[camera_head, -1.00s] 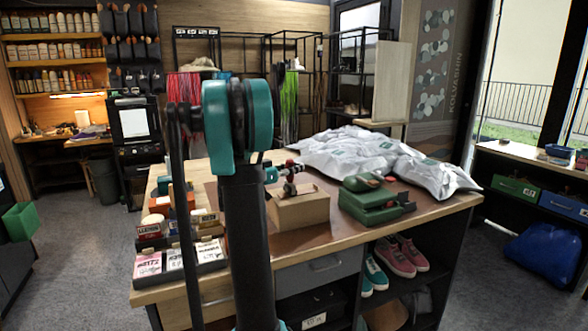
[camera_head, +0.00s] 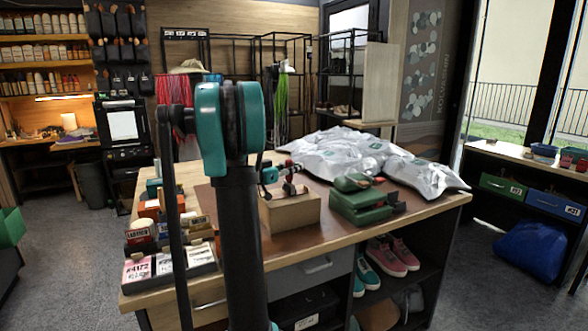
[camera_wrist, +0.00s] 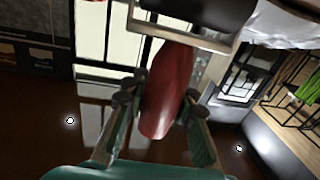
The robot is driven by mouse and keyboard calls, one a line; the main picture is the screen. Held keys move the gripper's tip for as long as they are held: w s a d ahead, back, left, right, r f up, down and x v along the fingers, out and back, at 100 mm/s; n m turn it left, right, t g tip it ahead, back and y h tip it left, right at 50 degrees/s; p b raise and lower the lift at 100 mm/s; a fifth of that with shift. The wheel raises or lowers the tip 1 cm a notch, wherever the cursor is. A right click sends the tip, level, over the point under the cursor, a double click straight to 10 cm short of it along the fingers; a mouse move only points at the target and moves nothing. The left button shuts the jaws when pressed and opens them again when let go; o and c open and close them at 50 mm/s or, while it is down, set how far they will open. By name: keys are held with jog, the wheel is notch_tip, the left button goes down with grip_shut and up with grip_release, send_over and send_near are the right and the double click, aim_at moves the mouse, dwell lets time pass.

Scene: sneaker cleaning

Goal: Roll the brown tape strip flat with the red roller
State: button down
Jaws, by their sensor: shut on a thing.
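My gripper (camera_wrist: 158,105) is shut on the red roller (camera_wrist: 167,88), its red handle between the two fingers in the wrist view. A dark cylinder in a pale metal frame shows beyond the handle at the top. In the head view the red roller (camera_head: 289,187) is small, just above or touching the top of a tan box (camera_head: 291,211) on the workbench. The teal end of my gripper (camera_head: 268,174) shows left of it, partly behind my arm. I cannot make out the brown tape strip, so its contact with the roller cannot be told.
The workbench (camera_head: 428,218) holds a green tape dispenser (camera_head: 362,200) right of the box and silver-white bags (camera_head: 345,155) behind. Small boxes and label cards (camera_head: 168,264) stand at the left. Sneakers (camera_head: 388,256) sit on the shelf below.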

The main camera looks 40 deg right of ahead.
jog(key=shift+s+d+f, duration=0.1)
jog(key=shift+s+d, duration=0.1)
jog(key=shift+d, duration=0.5)
jog(key=shift+s+d, duration=0.15)
jog(key=shift+d, duration=0.5)
jog(key=shift+s+d+f, duration=0.1)
jog(key=shift+s+d, duration=0.1)
jog(key=shift+d, duration=0.5)
jog(key=shift+r, duration=0.15)
notch_tip(320, 180, up, 8)
dwell(0.5)
